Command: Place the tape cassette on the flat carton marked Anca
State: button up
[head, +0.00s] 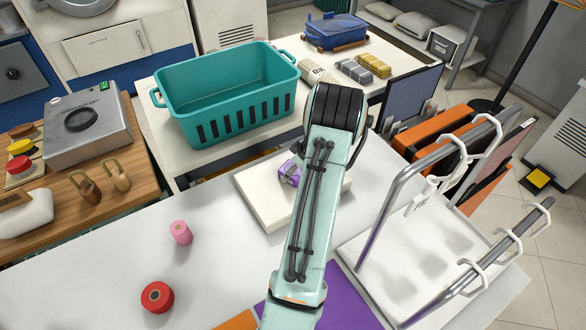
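A flat white carton-like slab (262,203) lies on the near white table, partly covered by my arm. I see no readable name on it, so I cannot tell whether it is the one marked Anca. A small purple and grey item (288,174) shows on top of it, against the left edge of my arm in the picture. It is partly hidden, and I cannot tell whether it is the tape cassette. My arm crosses the middle of the view and hides what is behind it. My gripper does not show.
A pink roll (180,233) and a red roll (157,297) stand on the near table at left. A teal basket (228,98) stands behind. A metal rail rack (395,200) with white hangers rises at right. The near table's left part is mostly clear.

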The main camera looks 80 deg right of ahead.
jog(key=o, duration=0.4)
jog(key=v, duration=1.2)
jog(key=shift+r, duration=0.15)
jog(key=shift+w, duration=0.1)
